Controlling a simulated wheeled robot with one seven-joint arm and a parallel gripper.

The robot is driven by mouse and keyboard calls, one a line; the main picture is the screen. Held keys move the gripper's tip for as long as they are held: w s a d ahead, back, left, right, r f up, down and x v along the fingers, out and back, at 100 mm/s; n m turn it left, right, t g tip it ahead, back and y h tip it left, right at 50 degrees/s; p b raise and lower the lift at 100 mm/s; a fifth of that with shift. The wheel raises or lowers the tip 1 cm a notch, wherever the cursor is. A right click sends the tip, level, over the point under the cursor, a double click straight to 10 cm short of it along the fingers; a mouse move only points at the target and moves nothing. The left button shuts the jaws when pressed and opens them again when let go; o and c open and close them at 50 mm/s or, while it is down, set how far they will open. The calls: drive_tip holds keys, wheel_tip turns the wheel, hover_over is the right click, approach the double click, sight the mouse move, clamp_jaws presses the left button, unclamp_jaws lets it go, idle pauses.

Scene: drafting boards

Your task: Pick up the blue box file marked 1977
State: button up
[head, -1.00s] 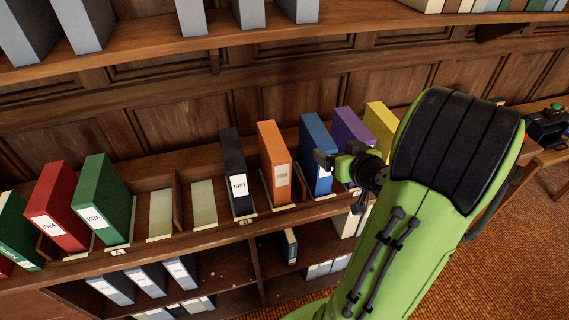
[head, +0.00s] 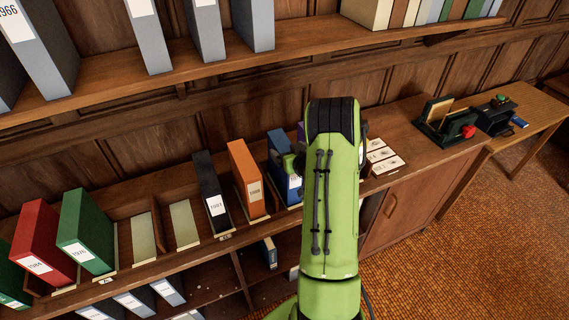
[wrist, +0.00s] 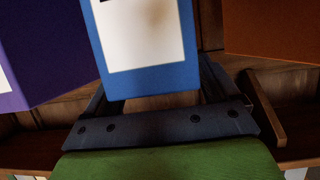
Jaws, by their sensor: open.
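The blue box file (head: 276,146) stands upright on the counter, just right of the orange file, partly hidden by my arm. In the wrist view the blue file (wrist: 150,82) is close in front of my gripper (wrist: 156,98), its lower end between the two dark fingers. My gripper is open, and I see no grip on the file. The file's white label is cut off and blurred, so its year cannot be read. In the head view my green arm hides most of the gripper.
An orange file (head: 246,178) and a black file (head: 211,190) stand left of the blue one. A purple file (wrist: 45,50) is on its other side, mostly hidden in the head view. Green (head: 86,230) and red (head: 45,240) files stand further left. A shelf (head: 300,60) runs above.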

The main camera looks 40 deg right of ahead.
drive_tip(key=shift+w+d+f, duration=0.15)
drive_tip(key=shift+w, duration=0.55)
drive_tip(key=shift+s, duration=0.15)
drive_tip(key=c, duration=0.3)
clamp_jaws()
